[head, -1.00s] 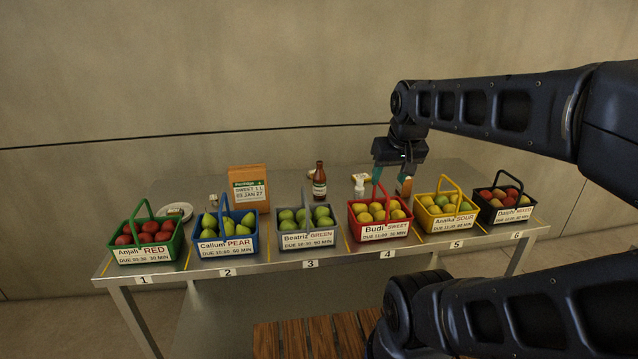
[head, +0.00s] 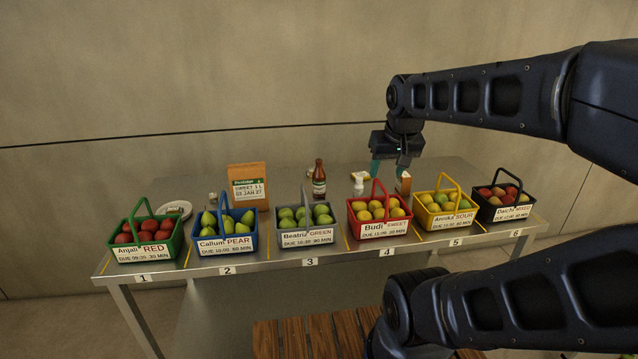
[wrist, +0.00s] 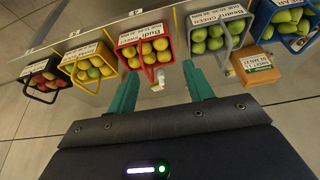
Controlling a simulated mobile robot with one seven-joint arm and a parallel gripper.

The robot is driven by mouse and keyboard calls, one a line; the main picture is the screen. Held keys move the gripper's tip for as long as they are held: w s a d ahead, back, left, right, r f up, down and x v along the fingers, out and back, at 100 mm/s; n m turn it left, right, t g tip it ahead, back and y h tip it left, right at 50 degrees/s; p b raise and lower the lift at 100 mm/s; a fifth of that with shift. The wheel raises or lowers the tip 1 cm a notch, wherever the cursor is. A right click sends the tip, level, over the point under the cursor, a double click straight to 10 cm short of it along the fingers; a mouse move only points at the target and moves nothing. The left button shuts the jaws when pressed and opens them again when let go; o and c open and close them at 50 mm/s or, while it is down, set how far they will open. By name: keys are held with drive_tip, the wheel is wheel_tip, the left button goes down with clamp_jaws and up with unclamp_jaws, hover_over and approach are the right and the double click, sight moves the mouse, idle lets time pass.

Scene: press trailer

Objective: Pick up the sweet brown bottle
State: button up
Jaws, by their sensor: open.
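The brown bottle (head: 319,179) stands upright towards the back of the metal table, behind the grey basket 3. It has a dark cap and a pale label. My gripper (head: 389,170) hangs in the air to the right of the bottle, above the back of the table, open with its teal fingers pointing down. In the wrist view my open gripper (wrist: 161,76) has nothing gripped between its fingers. I cannot clearly make out the brown bottle in the wrist view.
A small white bottle (head: 359,184) stands between the brown bottle and my gripper. A brown carton (head: 248,187) stands to the left. Fruit baskets with raised handles, such as the grey one (head: 307,237) and red one (head: 380,229), line the front edge.

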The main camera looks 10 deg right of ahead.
drive_tip(key=w+m+h, duration=0.1)
drive_tip(key=w+m, duration=0.1)
drive_tip(key=w, duration=1)
drive_tip(key=m+t+h, duration=0.1)
drive_tip(key=m, duration=0.1)
approach(319, 160)
wheel_tip(319, 160, down, 2)
drive_tip(key=x, duration=0.5)
drive_tip(key=shift+w+a+f, duration=0.1)
drive_tip(key=shift+a, duration=0.2)
drive_tip(key=shift+w+d+f, duration=0.45)
drive_tip(key=shift+w+f, duration=0.25)
drive_tip(key=shift+f, duration=0.2)
drive_tip(key=shift+w+d+f, duration=0.45)
drive_tip(key=shift+w+f, duration=0.2)
drive_tip(key=shift+f, duration=0.2)
drive_tip(key=shift+w+f, duration=0.25)
drive_tip(key=shift+f, duration=0.2)
